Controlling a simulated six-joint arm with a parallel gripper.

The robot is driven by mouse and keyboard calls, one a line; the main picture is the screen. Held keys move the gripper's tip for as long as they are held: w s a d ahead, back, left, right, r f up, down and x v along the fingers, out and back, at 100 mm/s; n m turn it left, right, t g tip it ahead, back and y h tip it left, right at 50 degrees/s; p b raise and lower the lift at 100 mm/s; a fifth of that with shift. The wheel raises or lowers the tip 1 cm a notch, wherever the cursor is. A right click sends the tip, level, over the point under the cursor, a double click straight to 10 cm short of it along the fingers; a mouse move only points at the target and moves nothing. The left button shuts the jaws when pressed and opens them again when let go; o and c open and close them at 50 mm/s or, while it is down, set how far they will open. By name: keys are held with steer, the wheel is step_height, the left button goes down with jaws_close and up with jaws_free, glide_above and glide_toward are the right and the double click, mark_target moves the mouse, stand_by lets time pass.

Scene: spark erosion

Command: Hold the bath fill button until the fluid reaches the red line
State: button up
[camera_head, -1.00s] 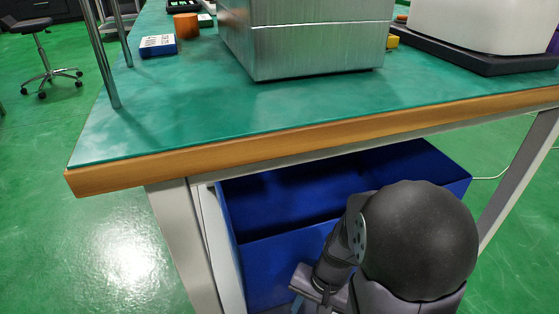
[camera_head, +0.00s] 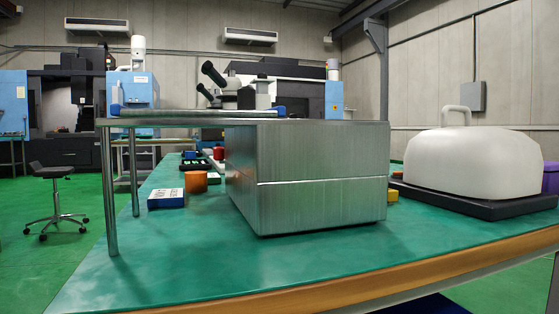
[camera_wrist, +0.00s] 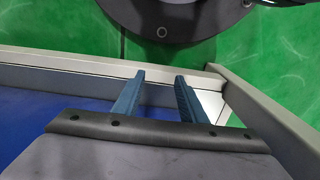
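I cannot make out a bath fill button, fluid or a red line in either current view. My gripper (camera_wrist: 159,82) shows in the wrist view only. Its two blue fingers are apart with nothing between them, so it is open and empty. It is over a light grey frame rail (camera_wrist: 90,65), with a blue surface (camera_wrist: 30,120) to the left and green floor beyond. The head view does not show my gripper now. There, a large brushed metal box (camera_head: 310,185) stands on the green-topped table (camera_head: 230,250), its front blank.
A metal shelf (camera_head: 112,190) bears a microscope (camera_head: 240,90). A white cover (camera_head: 470,162) sits on a dark base at right. The table's front left is clear.

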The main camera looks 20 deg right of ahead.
stand_by(0.4)
jaws_close()
stand_by(1.6)
